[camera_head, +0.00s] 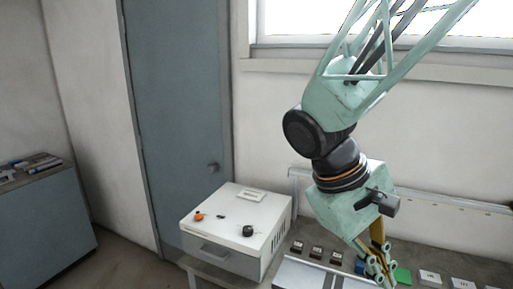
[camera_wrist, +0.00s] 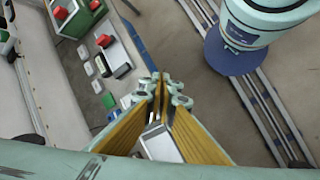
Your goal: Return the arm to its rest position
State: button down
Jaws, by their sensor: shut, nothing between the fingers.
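My gripper (camera_head: 384,272) hangs at the end of my pale green arm, on the right side of the head view, pointing down over the workbench. In the wrist view my gripper (camera_wrist: 160,84) shows its yellow-sided fingers brought together at the tips. The fingers are shut and nothing is held between them. In the head view the lower end of the gripper is close to the bottom edge. I cannot tell how far it is above the bench.
A white box (camera_head: 232,216) with a drawer and small objects on top stands left of the arm. Small dark blocks (camera_head: 316,252) and a green piece (camera_head: 403,275) lie near the gripper. A grey cabinet (camera_head: 42,222) stands far left. Floor rails (camera_wrist: 262,112) show in the wrist view.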

jog(key=s+a+r+m+t+y+b, duration=0.1)
jog(key=s+m+t+y+b, duration=0.1)
jog(key=s, duration=0.4)
jog(key=s+a+r+m+t+y+b, duration=0.2)
jog(key=s+y+b, duration=0.1)
jog(key=s, duration=0.4)
jog(key=shift+s+a+m+t, duration=0.15)
jog(key=shift+m+t, duration=0.25)
dwell(0.3)
